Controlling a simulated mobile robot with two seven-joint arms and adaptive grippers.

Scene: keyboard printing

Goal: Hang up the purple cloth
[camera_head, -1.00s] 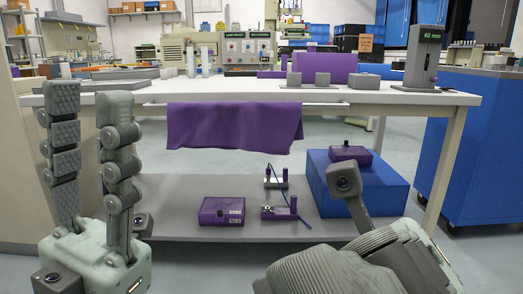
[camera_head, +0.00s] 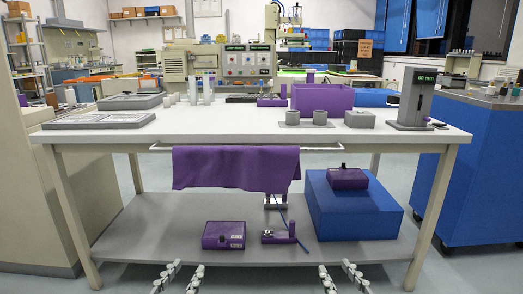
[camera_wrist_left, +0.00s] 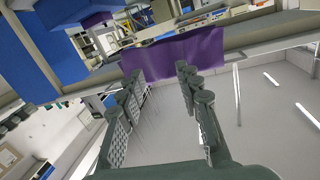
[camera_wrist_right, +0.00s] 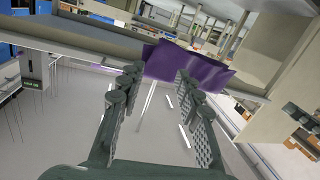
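The purple cloth (camera_head: 236,168) hangs over a thin rail (camera_head: 326,148) along the front of the white table, with its lower edge hanging free. It also shows in the left wrist view (camera_wrist_left: 172,57) and the right wrist view (camera_wrist_right: 186,66), beyond the fingers. My left gripper (camera_head: 178,276) is low in front of the table, its fingers apart and empty. My right gripper (camera_head: 343,277) is low to its right, also open and empty. Neither gripper touches the cloth. Only the fingertips show in the head view.
The lower shelf (camera_head: 140,232) holds a blue box (camera_head: 352,210) with a purple device (camera_head: 347,178) on top, and a purple box (camera_head: 224,235). The white tabletop (camera_head: 225,125) carries a purple bin (camera_head: 322,99) and a grey gauge (camera_head: 412,97). Floor before the table is clear.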

